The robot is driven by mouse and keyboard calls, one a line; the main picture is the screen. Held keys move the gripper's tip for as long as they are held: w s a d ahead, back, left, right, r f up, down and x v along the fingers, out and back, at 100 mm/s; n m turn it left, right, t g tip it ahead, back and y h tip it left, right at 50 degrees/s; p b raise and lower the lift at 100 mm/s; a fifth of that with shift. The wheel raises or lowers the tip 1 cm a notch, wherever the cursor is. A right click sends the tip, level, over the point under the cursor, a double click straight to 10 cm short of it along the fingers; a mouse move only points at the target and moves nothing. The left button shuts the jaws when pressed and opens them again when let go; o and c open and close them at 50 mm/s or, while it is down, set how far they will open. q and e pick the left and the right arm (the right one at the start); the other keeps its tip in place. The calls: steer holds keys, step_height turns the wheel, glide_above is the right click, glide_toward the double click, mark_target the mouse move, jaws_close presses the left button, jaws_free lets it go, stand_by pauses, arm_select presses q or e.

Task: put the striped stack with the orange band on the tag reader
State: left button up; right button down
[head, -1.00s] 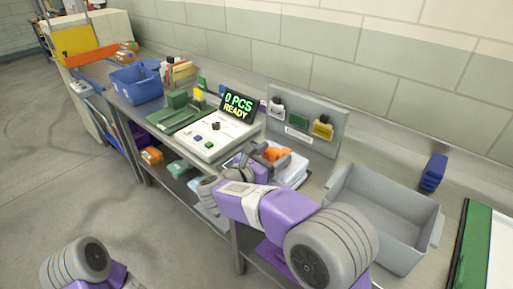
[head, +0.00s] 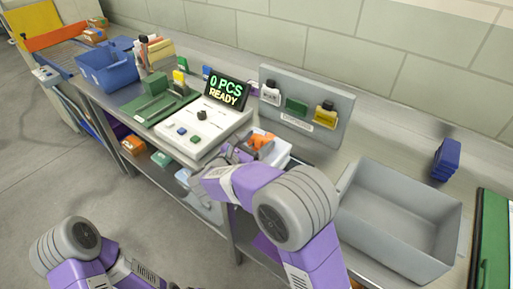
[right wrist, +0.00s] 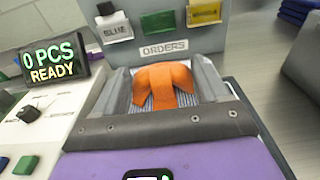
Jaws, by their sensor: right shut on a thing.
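The striped stack with the orange band (right wrist: 165,87) is between the fingers of my right gripper (right wrist: 163,95) in the right wrist view. Its grey-white stripes show beside and below the band. In the head view the orange band (head: 261,141) shows just past my right gripper (head: 243,150), which partly hides the stack. The tag reader, a white unit with a knob and buttons (head: 205,130), lies just left of the gripper. Its display (head: 227,89) reads "0 PCS READY". The reader's top holds no stack. My left gripper is out of view; only part of that arm shows.
A white pile (head: 283,158) lies by the held stack. Behind stands a grey board (head: 334,128) with labelled tags. A grey bin (head: 370,233) is to the right, with a dark blue stack (head: 446,158) beyond. A green mat (head: 134,108) and blue bin (head: 108,72) are left.

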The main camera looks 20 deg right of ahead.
steer(key=shift+f, duration=0.8)
steer(key=shift+f, duration=0.1)
jaws_free()
steer(key=v, duration=1.2)
steer(key=shift+p, duration=0.45)
steer(key=shift+a, duration=0.1)
